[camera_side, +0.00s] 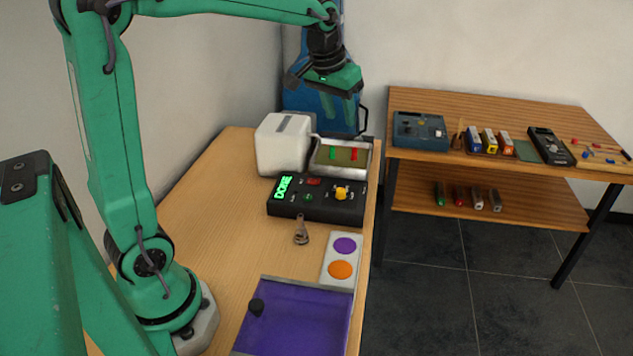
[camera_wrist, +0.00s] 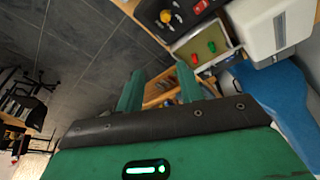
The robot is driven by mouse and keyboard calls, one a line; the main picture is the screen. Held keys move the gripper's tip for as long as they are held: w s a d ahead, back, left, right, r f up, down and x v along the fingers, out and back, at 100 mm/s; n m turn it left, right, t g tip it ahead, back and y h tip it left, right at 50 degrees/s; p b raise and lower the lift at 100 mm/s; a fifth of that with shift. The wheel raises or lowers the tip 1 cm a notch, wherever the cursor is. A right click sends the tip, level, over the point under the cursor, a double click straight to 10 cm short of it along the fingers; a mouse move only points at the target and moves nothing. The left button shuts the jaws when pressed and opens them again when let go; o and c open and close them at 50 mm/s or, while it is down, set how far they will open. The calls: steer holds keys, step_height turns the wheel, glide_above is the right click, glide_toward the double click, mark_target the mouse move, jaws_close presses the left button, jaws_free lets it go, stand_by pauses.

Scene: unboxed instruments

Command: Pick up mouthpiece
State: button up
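A small brownish-grey piece (camera_side: 301,232), narrow at the top and wider at the bottom, stands or lies on the wooden table in front of the black console; it looks like the mouthpiece, but is too small to be sure. My gripper (camera_side: 346,86) is high above the table's far end, well away from this piece. In the wrist view my gripper (camera_wrist: 160,70) shows two green fingers apart, with nothing held between them. The small piece cannot be made out in the wrist view.
A black console (camera_side: 318,214) with lit green "DONE", a white box (camera_side: 283,145), a metal tray (camera_side: 330,170) with green and red pieces, a two-disc card (camera_side: 329,262) and a purple tray (camera_side: 300,322) occupy the table. A blue container (camera_side: 310,110) stands behind. Bare wood lies left.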

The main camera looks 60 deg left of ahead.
steer(key=w+a+f+n+g, duration=0.1)
steer(key=w+a+f+n, duration=0.1)
steer(key=w+a+f, duration=0.6)
steer(key=n+g, duration=0.1)
glide_above(354, 160)
steer(key=f, duration=0.8)
steer(key=shift+s+a+f, duration=0.1)
steer(key=shift+s+f, duration=0.1)
steer(key=shift+s, duration=0.1)
steer(key=shift+f, duration=0.1)
steer(key=shift+w+a+f, duration=0.1)
steer(key=shift+w+f, duration=0.05)
steer(key=shift+f, duration=1.1)
steer(key=shift+w+a+f, duration=0.1)
steer(key=shift+w+f, duration=0.05)
steer(key=shift+f, duration=1.1)
steer(key=shift+w+f, duration=0.15)
steer(key=shift+f, duration=1.1)
jaws_close()
steer(key=shift+r, duration=0.15)
